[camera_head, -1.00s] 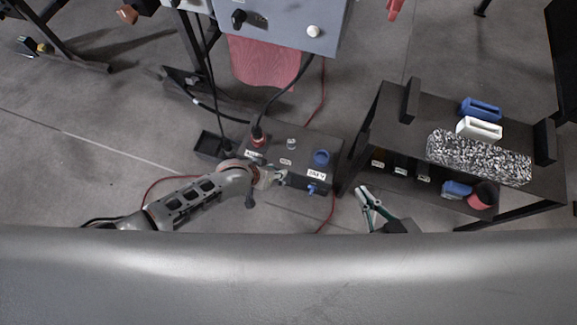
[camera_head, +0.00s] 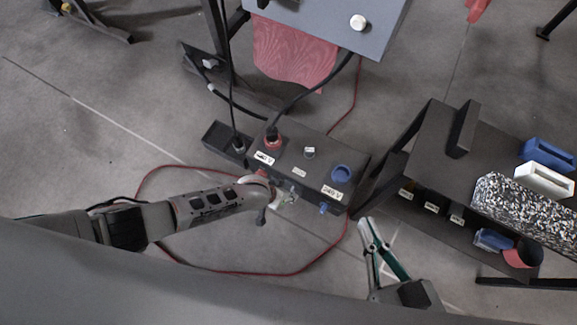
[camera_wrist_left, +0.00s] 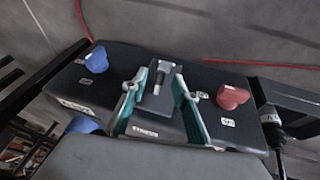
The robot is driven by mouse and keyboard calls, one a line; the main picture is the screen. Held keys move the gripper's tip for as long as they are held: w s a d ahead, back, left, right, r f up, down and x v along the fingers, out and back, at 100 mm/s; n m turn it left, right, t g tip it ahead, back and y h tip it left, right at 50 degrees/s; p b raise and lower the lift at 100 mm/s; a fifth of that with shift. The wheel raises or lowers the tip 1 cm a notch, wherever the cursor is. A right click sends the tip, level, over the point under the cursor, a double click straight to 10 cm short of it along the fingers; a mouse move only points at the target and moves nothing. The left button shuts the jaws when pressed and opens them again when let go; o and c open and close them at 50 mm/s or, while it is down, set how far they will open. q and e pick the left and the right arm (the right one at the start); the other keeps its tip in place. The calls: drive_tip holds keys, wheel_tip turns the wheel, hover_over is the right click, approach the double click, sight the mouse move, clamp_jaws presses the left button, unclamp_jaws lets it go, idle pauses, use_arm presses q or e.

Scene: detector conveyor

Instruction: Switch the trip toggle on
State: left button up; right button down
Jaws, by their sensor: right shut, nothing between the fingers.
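A dark power box (camera_head: 318,172) stands on the floor at the centre of the head view. A silver toggle (camera_wrist_left: 160,76) sits on its front face and shows in the left wrist view; its label is too small to read. My left gripper (camera_head: 290,197) is close against that face and hides the toggle in the head view. In the left wrist view my left gripper (camera_wrist_left: 157,95) is open, one teal-padded finger on each side of the toggle. I cannot tell whether they touch it. My right gripper (camera_head: 368,222) is shut and empty, right of the box.
The box carries a red socket with a black plug (camera_head: 273,136), a blue socket (camera_head: 342,172) and a small silver knob (camera_head: 309,152). A black shelf (camera_head: 430,140) with blue and white parts stands at right. A red cable (camera_head: 230,271) loops on the floor.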

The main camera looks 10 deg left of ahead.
use_arm(q)
drive_tip(key=shift+w+d+f, duration=0.15)
drive_tip(key=shift+w, duration=0.05)
clamp_jaws()
drive_tip(key=shift+w+r+g, duration=0.25)
drive_tip(key=shift+g, duration=0.15)
drive_tip(key=shift+r+g+y, duration=0.15)
drive_tip(key=shift+g+y, duration=0.15)
drive_tip(key=shift+g, duration=0.5)
drive_tip(key=shift+r+g+y, duration=0.15)
drive_tip(key=shift+g+y, duration=0.15)
drive_tip(key=shift+g, duration=0.5)
